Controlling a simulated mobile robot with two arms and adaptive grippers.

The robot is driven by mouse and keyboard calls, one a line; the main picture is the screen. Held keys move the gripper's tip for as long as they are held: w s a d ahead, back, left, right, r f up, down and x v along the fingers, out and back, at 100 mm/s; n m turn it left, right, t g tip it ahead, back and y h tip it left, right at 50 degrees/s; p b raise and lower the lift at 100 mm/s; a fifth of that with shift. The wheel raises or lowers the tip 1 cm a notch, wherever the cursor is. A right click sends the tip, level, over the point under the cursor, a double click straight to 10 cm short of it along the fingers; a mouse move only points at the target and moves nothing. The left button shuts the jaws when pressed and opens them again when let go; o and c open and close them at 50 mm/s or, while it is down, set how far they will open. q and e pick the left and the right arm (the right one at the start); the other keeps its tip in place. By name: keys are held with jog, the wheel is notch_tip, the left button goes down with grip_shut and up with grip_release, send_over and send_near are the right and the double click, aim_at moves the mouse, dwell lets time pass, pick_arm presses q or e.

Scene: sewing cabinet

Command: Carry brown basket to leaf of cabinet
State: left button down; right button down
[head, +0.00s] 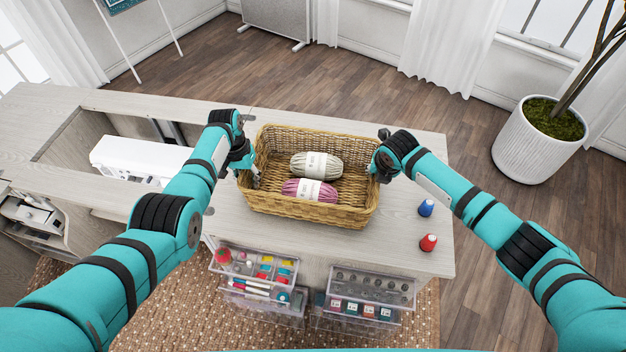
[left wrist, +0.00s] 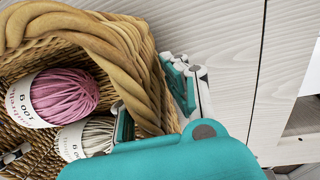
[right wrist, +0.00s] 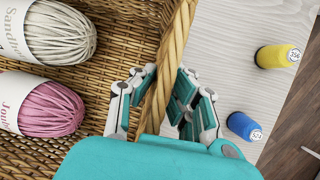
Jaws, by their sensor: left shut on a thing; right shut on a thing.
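The brown wicker basket (head: 308,210) sits on the cabinet top (head: 420,262), over the right-hand part of it. A cream yarn ball (head: 316,165) and a pink yarn ball (head: 309,190) lie inside. My left gripper (head: 252,178) is shut on the basket's left rim, one finger inside and one outside; the rim (left wrist: 100,45) fills much of the left wrist view. My right gripper (head: 378,172) is shut on the right rim; the right wrist view shows its fingers on both sides of the rim (right wrist: 172,62).
A blue spool (head: 426,208) and a red spool (head: 428,243) stand right of the basket; a yellow spool (right wrist: 277,57) shows in the right wrist view. A white sewing machine (head: 138,160) sits in the opening at left. Clear drawers (head: 365,290) stick out in front.

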aim_at(248, 172)
pick_arm(q)
jog(key=shift+r, duration=0.15)
pick_arm(e)
jog(key=shift+w+r, duration=0.1)
jog(key=shift+r, duration=0.1)
